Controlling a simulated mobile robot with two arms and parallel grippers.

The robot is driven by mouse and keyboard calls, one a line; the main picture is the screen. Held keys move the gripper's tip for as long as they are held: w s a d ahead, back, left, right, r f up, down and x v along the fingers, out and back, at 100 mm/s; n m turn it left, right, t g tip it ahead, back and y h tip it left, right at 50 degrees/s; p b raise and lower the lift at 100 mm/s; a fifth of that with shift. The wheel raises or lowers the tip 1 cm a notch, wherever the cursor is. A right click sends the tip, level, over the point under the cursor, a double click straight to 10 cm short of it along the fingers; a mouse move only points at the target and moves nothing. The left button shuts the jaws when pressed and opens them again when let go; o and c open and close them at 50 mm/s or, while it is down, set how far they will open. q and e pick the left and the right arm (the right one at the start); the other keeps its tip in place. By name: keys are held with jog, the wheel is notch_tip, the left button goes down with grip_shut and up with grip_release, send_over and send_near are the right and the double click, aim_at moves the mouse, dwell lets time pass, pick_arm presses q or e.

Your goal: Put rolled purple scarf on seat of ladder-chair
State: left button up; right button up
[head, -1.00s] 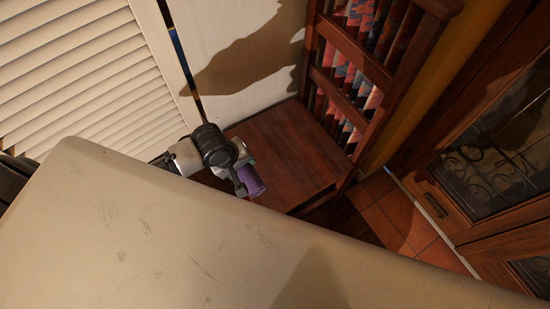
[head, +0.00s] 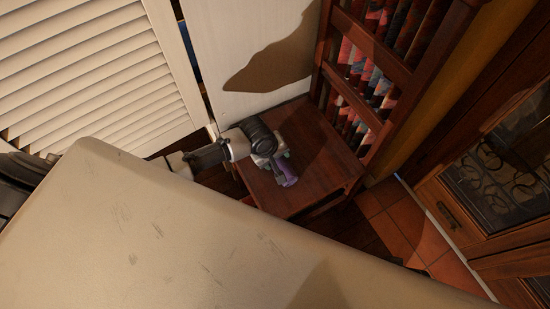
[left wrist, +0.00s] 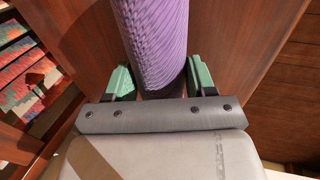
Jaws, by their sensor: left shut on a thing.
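The rolled purple scarf (head: 288,171) is in my left gripper (head: 281,169), over the wooden seat of the ladder-chair (head: 318,170). In the left wrist view the scarf (left wrist: 155,40) stands between the two green fingertips (left wrist: 160,80), which are shut on it. The brown wood of the seat (left wrist: 225,35) fills the background there. I cannot tell whether the scarf touches the seat. The chair's slatted back (head: 375,85) rises on the right of the seat. My right gripper is not in view.
A white louvred door (head: 90,70) and a white panel (head: 250,60) stand behind on the left. Patterned cloth (head: 365,60) shows through the chair back. A dark wooden glazed cabinet (head: 500,190) stands at right, past tiled floor (head: 405,225).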

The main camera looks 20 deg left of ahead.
pick_arm(q)
jog(key=shift+f, duration=0.15)
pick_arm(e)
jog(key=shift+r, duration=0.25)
pick_arm(q)
jog(key=shift+f, duration=0.1)
jog(key=o, duration=1)
jog(key=shift+c, duration=0.2)
jog(key=shift+r, duration=0.4)
jog(key=p+v, duration=0.4)
jog(key=v, duration=0.7)
jog(key=shift+r, duration=0.15)
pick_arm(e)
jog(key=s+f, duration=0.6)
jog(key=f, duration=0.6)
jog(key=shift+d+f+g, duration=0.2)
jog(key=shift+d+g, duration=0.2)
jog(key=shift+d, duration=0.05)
pick_arm(q)
jog(key=shift+s, duration=0.15)
